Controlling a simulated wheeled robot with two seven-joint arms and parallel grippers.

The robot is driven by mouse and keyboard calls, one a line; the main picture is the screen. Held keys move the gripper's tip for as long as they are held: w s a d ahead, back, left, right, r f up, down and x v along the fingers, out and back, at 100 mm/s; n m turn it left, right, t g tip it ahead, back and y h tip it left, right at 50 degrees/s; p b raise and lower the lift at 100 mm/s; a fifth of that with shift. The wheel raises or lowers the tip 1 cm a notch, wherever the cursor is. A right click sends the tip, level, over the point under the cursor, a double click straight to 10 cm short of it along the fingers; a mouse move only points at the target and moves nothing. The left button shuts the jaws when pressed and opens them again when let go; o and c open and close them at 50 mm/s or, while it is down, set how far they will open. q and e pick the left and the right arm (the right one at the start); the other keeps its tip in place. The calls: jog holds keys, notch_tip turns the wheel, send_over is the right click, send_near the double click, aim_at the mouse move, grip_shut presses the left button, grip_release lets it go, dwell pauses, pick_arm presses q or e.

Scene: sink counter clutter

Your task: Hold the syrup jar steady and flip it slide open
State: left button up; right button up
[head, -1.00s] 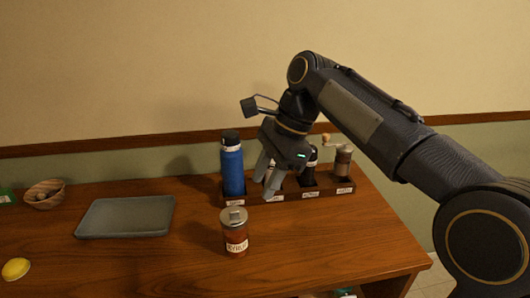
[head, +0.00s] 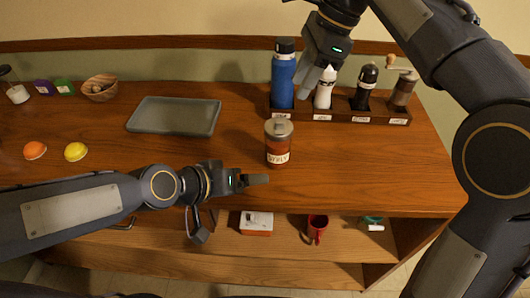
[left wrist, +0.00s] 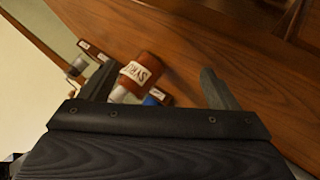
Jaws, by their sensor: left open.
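The syrup jar (head: 278,150) is amber-brown with a grey lid and a white label. It stands upright on the wooden counter, and its lid looks closed. My left gripper (head: 262,180) is open and empty at the counter's front edge, a little in front and left of the jar. In the left wrist view the jar (left wrist: 146,68) appears beyond and between the spread fingers (left wrist: 158,90), untouched. My right gripper (head: 314,80) points down behind the jar, by the blue bottle and white bottle. Its finger gap is not clear.
A rack (head: 340,115) at the back holds the blue bottle (head: 283,78), white bottle (head: 325,90), a dark bottle (head: 364,88) and a grinder (head: 402,90). A grey tray (head: 174,116) lies left. Counter right of the jar is clear. A red mug (head: 317,228) stands on the shelf below.

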aim_at(278, 143)
pick_arm(q)
jog(key=w+d, duration=0.1)
jog(key=w+d+m+t, duration=0.1)
jog(key=d+t+y, duration=0.1)
jog(key=d, duration=0.1)
jog(key=shift+w+f+m, duration=0.1)
jog(key=shift+w+m, duration=0.3)
jog(key=r+m+t, duration=0.1)
jog(key=w+d+r+t, duration=0.1)
jog(key=shift+w+r+m+t+y, duration=0.2)
jog(key=shift+r+m+t+y, duration=0.1)
jog(key=shift+m+y, duration=0.1)
jog(key=shift+w+r+m+t, duration=0.15)
jog(key=shift+r+m+t, duration=0.2)
jog(key=shift+r, duration=0.25)
jog(key=shift+w, duration=0.15)
jog(key=shift+x, duration=3.8)
